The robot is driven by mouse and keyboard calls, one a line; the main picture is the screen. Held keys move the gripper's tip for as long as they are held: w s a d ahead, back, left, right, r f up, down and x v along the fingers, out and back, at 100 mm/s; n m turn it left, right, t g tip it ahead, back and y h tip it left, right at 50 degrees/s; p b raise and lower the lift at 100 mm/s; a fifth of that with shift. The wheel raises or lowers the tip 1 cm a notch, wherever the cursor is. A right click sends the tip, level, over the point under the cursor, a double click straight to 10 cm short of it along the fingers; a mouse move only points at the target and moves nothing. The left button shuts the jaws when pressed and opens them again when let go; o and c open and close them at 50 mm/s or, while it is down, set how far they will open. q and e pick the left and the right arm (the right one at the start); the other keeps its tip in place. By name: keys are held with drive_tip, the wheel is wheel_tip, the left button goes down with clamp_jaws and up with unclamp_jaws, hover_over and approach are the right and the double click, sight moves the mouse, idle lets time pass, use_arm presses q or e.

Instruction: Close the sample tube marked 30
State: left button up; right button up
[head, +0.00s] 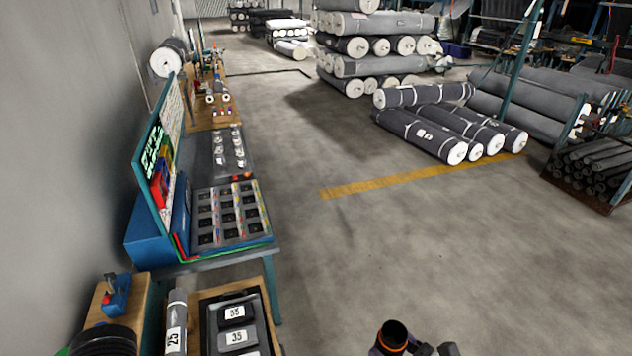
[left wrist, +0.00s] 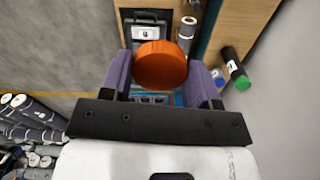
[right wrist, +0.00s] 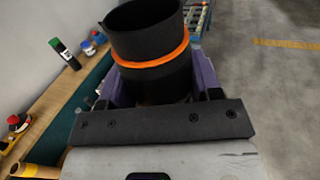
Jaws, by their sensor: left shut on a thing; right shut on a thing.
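My right gripper (right wrist: 160,85) is shut on a black tube (right wrist: 145,30) with an orange ring and an open, dark top. The tube (head: 393,330) also shows at the bottom of the head view. No number shows on it. My left gripper (left wrist: 160,88) is shut on a round orange cap (left wrist: 160,62), seen in the left wrist view. The left gripper and the cap are out of the head view. The cap and the tube appear apart; no single view shows both.
The floor to the right is clear up to the fabric rolls (head: 430,135).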

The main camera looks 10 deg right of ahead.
drive_tip(key=w+a+f+n+g+y, duration=0.2)
drive_tip(key=a+n+g+y, duration=0.6)
drive_tip(key=a, duration=0.6)
drive_tip(key=shift+a+g, duration=0.35)
drive_tip(key=shift+g, duration=0.35)
drive_tip(key=shift+w+f, duration=0.1)
use_arm(q)
drive_tip(key=shift+w+r, duration=0.1)
drive_tip(key=shift+r, duration=0.05)
drive_tip(key=w+d+r+m, duration=0.2)
drive_tip(key=d+r, duration=0.3)
drive_tip(key=d, duration=0.4)
drive_tip(key=w+d+r+m, duration=0.1)
drive_tip(key=d+r, duration=0.3)
drive_tip(key=d, duration=0.5)
drive_tip(key=w+d+f+n, duration=0.2)
drive_tip(key=w+d+n, duration=0.2)
drive_tip(key=d+n, duration=0.2)
drive_tip(key=shift+w+d+f+n, duration=0.3)
drive_tip(key=shift+w+d+n, duration=0.1)
drive_tip(key=shift+n, duration=0.5)
